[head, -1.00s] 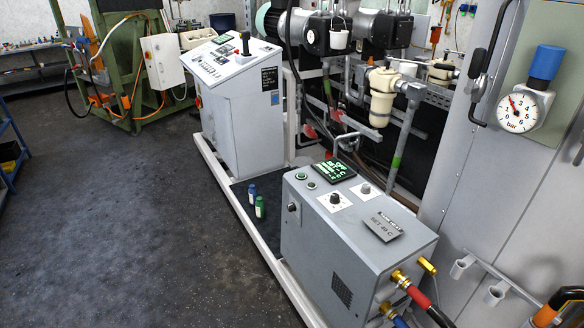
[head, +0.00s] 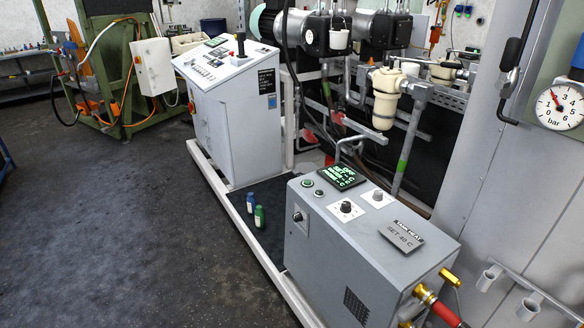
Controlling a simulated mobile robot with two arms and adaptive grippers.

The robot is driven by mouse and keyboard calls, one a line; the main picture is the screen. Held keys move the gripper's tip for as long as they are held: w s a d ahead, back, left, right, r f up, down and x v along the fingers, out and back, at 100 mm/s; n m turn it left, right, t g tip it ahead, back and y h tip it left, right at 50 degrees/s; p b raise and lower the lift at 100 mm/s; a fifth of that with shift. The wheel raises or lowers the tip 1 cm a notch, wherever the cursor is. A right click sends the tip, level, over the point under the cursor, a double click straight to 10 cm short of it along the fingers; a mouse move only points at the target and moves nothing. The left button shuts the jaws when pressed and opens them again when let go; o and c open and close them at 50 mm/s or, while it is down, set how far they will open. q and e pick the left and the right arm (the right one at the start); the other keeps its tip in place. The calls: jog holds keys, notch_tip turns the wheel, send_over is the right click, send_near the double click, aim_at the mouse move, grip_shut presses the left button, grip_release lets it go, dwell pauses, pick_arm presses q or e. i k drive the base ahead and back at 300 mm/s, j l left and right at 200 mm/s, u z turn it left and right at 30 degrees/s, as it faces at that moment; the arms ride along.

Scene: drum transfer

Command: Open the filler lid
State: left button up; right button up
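No part is clearly marked as the filler lid. A grey heater unit (head: 335,270) stands at the lower middle. On its top lies a grey plate (head: 400,236) marked "SET 40 C", with a darker label strip at its back edge. I cannot tell whether this plate is a lid or only a sign; it lies flat on the top. Neither of my grippers is in view.
A control cabinet (head: 225,130) with a joystick stands behind the unit. A green and a blue bottle (head: 250,203) stand between them. Pumps, pipes and a cream filter housing (head: 385,95) are behind. A pressure gauge (head: 562,105) is at right. Dark floor (head: 120,240) at left is clear.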

aim_at(304, 168)
jog(key=i+j+z, duration=0.1)
jog(key=i+j, duration=0.35)
jog(key=j, duration=0.15)
jog(key=i+j+z, duration=0.15)
jog(key=i+j, duration=0.3)
jog(key=j, duration=0.2)
jog(key=i+j+z, duration=0.15)
jog(key=i+j, duration=0.25)
jog(key=j, duration=0.3)
jog(key=i+j+z, duration=0.15)
jog(key=j, duration=0.25)
jog(key=i, duration=0.05)
